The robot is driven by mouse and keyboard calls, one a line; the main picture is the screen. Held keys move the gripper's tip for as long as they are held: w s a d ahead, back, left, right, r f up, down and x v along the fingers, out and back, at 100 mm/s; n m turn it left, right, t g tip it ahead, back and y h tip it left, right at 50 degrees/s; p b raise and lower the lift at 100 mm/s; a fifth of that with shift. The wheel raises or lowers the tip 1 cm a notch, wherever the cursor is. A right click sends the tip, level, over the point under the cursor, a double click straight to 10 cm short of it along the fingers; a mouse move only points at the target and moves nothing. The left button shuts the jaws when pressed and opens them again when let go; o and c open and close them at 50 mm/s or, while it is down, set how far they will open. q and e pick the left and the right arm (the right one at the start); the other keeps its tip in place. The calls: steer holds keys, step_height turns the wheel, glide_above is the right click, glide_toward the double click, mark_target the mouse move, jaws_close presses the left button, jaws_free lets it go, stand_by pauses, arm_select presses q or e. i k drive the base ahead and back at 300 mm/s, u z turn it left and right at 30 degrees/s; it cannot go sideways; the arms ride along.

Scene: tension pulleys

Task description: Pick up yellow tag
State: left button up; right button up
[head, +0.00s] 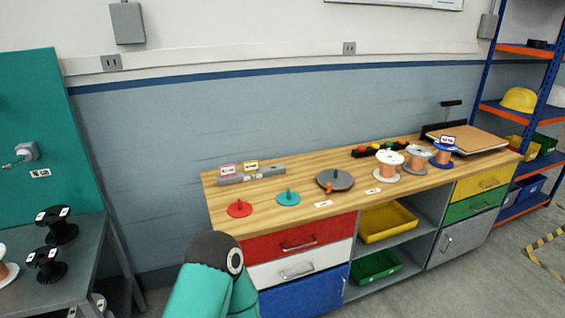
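A small tag with a yellow border (251,165) stands on a grey bar-shaped holder (262,175) at the back left of the wooden workbench. A similar tag with a red or pink border (228,170) stands to its left on the same holder. A teal arm link of mine with a dark joint shows at the bottom, in front of the bench. Neither of my grippers is in the picture, so their distance to the tag cannot be seen.
On the workbench (300,172) lie a red disc (239,208), a teal disc (288,198) and a grey round plate (335,181). Wire spools (388,165) stand to the right. A grey table (75,265) with black spools is at far left. Shelving (535,50) stands at far right.

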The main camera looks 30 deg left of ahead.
mark_target(250, 167)
steer(key=u, duration=0.15)
steer(key=i, duration=0.9)
steer(key=u, duration=0.55)
